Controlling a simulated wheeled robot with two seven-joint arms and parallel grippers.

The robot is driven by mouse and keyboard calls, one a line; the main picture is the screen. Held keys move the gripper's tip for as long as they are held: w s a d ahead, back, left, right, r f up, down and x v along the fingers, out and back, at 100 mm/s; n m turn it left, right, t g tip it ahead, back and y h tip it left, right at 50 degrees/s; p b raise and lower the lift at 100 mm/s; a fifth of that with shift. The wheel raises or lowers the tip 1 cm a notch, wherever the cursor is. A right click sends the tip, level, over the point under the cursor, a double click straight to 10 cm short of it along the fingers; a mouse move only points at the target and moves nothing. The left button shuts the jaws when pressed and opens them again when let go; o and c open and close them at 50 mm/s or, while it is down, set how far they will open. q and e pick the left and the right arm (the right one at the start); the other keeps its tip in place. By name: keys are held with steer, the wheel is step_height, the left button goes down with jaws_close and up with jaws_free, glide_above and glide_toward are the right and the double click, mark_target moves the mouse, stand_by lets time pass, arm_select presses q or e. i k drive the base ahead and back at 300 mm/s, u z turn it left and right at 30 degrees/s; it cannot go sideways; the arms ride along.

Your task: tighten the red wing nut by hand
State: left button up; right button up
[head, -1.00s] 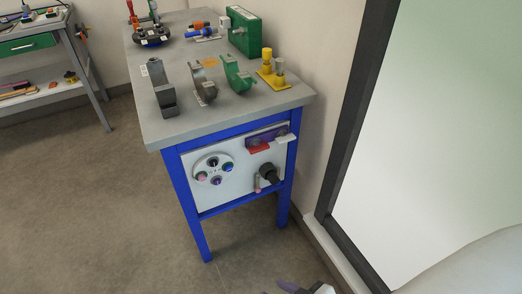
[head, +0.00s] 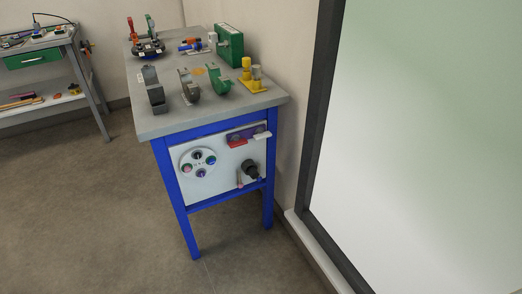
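The blue-framed cart has a white front panel (head: 215,192). A round pale plate (head: 184,157) on its left half carries several small coloured knobs or nuts. A reddish one (head: 187,168) sits at the plate's left, a black one (head: 197,155) at the top, a blue-green one (head: 211,160) at the right and a purple one (head: 201,173) at the bottom. The reddish one may be the red wing nut; its wings are too small to make out. Neither gripper is in view, and nothing touches the plate.
Right on the panel are a purple block (head: 246,132), a red tab (head: 237,143) and a protruding black knob (head: 251,168). Clamps and fittings stand on the grey top (head: 205,112). A wall and large pale board (head: 430,150) close off the right. Floor (head: 90,210) at left is clear.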

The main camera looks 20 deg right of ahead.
mark_target(236, 140)
steer(key=z, duration=0.75)
steer(key=i, duration=0.65)
steer(key=u, duration=1.35)
